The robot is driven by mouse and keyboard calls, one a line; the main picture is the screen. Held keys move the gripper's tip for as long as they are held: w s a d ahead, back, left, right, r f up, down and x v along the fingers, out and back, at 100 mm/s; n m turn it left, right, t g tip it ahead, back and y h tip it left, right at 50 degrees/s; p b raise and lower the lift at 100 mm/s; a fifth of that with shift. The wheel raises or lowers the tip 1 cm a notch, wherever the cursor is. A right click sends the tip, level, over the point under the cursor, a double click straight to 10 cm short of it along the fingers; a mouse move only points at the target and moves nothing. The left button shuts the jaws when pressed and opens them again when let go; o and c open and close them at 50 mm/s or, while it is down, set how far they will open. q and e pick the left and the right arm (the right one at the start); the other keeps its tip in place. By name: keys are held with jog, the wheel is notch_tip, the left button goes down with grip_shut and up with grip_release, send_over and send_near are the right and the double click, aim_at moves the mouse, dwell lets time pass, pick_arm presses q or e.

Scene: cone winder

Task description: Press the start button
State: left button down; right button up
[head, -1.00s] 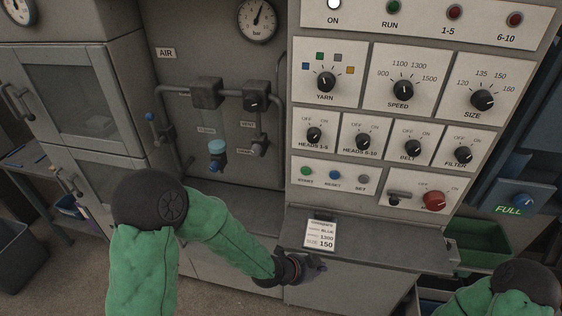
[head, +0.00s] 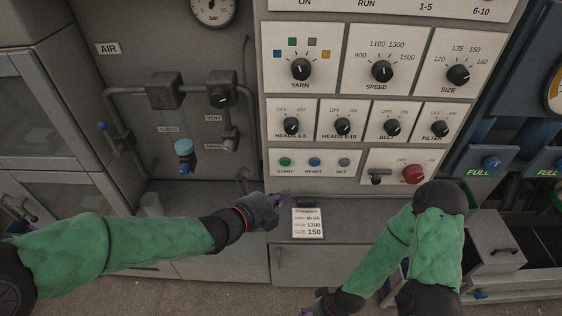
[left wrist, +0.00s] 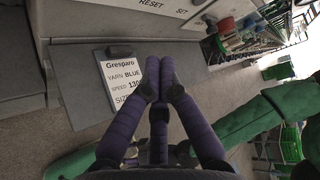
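The green start button (head: 285,161) is at the left end of a row on the white panel, above its START label. The blue reset button (head: 314,162) and grey set button (head: 344,162) are to its right. My left gripper (head: 284,196) is just below this row, over the ledge, apart from the start button. In the left wrist view its purple fingers (left wrist: 160,72) are together with nothing between them. The start button is outside that view. My right gripper (head: 318,302) is low at the bottom edge, partly cut off; its fingers are unclear.
An order card (head: 308,223) lies on the grey ledge (head: 355,229) below the buttons. A red knob (head: 413,174) is on the panel to the right. Rotary knobs are above the button row. Pipes and valves (head: 184,150) are to the left.

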aim_at(285, 162)
pick_arm(q)
jog(key=shift+w, duration=0.1)
jog(key=w+p, duration=0.2)
jog(key=w, duration=0.6)
jog(key=shift+w, duration=0.35)
jog(key=shift+w+f, duration=0.1)
jog(key=shift+w, duration=0.05)
dwell(1.3)
jog(key=shift+w, duration=0.25)
